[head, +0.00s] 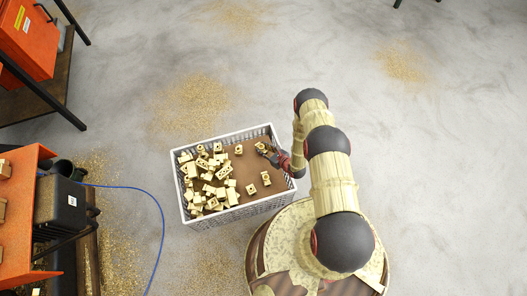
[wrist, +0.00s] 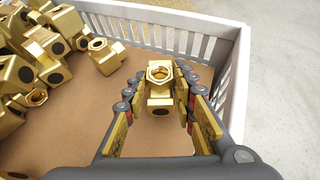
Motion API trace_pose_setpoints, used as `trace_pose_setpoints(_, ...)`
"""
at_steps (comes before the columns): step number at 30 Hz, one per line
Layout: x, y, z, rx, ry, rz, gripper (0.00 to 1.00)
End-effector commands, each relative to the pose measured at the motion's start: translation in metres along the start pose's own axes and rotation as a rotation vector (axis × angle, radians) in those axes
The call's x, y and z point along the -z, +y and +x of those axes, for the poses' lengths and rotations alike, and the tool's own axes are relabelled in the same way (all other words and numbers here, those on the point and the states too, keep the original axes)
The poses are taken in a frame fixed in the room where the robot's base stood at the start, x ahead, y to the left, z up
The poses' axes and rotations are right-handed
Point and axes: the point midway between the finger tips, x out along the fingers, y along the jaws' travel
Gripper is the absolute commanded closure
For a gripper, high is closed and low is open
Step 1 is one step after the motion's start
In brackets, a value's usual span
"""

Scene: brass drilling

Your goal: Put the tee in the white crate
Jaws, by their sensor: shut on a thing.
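The white crate (head: 240,220) stands on the floor in the head view, with a brown bottom and slotted walls. Its wall also shows in the wrist view (wrist: 190,40). My gripper (wrist: 160,95) is inside the crate, near its right wall, pointing down. It is shut on a brass tee (wrist: 160,75), which sits between the fingertips with its threaded opening facing up. The tee appears low, close to the crate bottom; I cannot tell if it touches. In the head view my gripper (head: 268,151) partly hides the tee.
Several brass fittings (head: 207,180) are heaped in the crate's left half. Orange machines (head: 25,40) stand at the left, and a blue cable (head: 160,215) runs over the floor. The crate's bottom around my gripper is mostly bare.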

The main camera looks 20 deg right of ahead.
Motion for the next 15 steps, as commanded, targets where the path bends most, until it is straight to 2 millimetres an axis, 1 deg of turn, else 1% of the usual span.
trace_pose_setpoints(1, 0.0078, -0.0003, 0.0049, 0.0, -0.002, 0.0, 1.0)
trace_pose_setpoints(3, 0.0108, -0.0005, 0.0069, 0.0, -0.003, -0.001, 1.0)
trace_pose_setpoints(9, 0.009, -0.0009, 0.0063, 0.001, -0.004, -0.001, 1.0)
trace_pose_setpoints(14, 0.0117, -0.0007, 0.0076, 0.001, -0.003, -0.001, 1.0)
trace_pose_setpoints(15, 0.0127, -0.0001, 0.0072, 0.0, -0.001, 0.0, 0.72)
